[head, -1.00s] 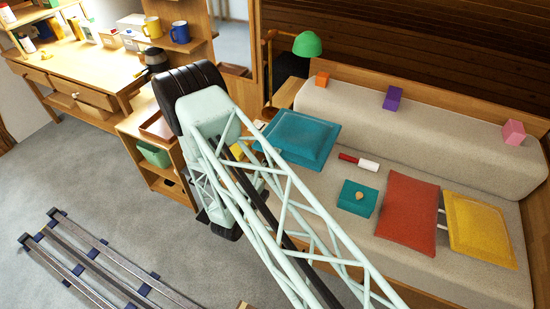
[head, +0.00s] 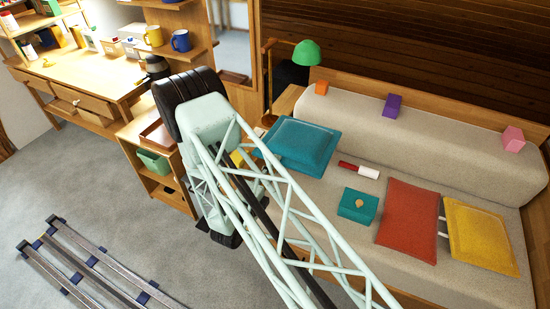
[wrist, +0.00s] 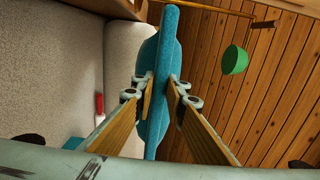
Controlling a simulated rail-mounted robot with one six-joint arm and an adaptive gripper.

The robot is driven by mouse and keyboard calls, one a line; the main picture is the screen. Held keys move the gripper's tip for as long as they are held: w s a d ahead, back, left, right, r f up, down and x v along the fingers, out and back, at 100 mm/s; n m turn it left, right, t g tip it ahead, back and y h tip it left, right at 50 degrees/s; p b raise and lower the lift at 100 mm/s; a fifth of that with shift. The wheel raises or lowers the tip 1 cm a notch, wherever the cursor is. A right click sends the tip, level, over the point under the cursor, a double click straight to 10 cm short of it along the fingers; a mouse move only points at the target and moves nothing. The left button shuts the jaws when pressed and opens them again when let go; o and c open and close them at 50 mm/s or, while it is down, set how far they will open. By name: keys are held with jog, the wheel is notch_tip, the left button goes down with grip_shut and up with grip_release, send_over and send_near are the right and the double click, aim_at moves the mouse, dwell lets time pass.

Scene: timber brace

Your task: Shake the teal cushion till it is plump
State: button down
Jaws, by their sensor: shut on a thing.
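The teal cushion (head: 303,146) is at the left end of the sofa in the head view. In the wrist view the cushion (wrist: 160,60) is seen edge-on, with its middle bulging out on both sides of a flat border. My gripper (wrist: 160,88) is shut on it, one finger on each face. In the head view my arm hides most of the gripper. The cushion looks held above the seat, but I cannot tell how high.
On the sofa seat (head: 310,207) lie a red-and-white object (head: 359,170), a teal box (head: 358,205), a red cushion (head: 408,220) and a yellow cushion (head: 480,236). Several blocks sit on the backrest. A green lamp (head: 307,52) stands behind the teal cushion.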

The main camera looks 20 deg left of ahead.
jog(key=shift+r, duration=2.65)
notch_tip(320, 180, down, 7)
jog(key=shift+f, duration=0.15)
